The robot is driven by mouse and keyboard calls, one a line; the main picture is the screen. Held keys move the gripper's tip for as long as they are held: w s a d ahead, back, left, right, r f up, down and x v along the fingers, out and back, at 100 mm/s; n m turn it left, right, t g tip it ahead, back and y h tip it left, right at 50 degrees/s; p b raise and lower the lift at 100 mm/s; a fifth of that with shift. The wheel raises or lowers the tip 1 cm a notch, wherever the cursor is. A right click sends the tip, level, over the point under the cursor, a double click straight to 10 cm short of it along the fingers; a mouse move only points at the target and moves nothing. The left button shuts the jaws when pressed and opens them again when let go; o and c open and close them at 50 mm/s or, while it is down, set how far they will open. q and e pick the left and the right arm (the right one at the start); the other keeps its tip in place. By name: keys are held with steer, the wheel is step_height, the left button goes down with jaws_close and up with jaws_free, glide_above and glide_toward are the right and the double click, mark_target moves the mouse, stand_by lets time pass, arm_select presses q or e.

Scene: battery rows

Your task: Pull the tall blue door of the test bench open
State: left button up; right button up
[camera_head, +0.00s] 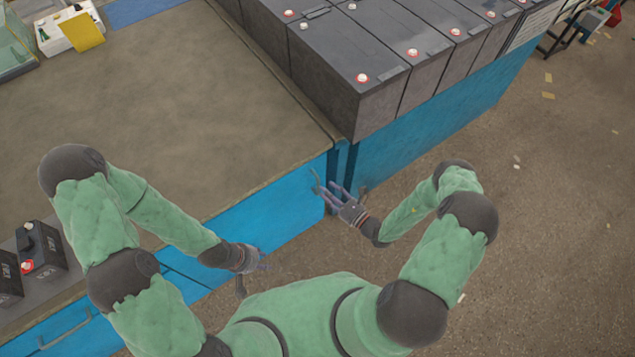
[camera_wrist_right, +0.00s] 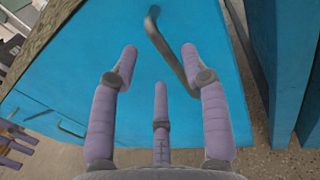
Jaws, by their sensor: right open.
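The tall blue door (camera_head: 285,212) is on the front of the test bench, near its right corner. It fills much of the right wrist view (camera_wrist_right: 70,75) and looks shut. Its grey curved bar handle (camera_head: 316,182) shows in the wrist view (camera_wrist_right: 160,38), running between the fingertips and behind the right-hand finger. My right gripper (camera_head: 333,192) is open at the handle, its purple fingers spread (camera_wrist_right: 160,65); I cannot tell whether they touch it. My left gripper (camera_head: 262,261) is further left, low before the bench front; its fingers are too small to read.
Large dark batteries (camera_head: 375,75) stand in a row on a blue base beyond the bench's right end. The bench top (camera_head: 190,100) is mostly bare. Small black batteries (camera_head: 42,248) sit at the left.

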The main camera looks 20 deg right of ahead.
mark_target(318, 183)
steer(key=shift+b+x, duration=0.6)
steer(key=shift+x, duration=2.3)
steer(key=shift+s, duration=0.1)
jaws_close()
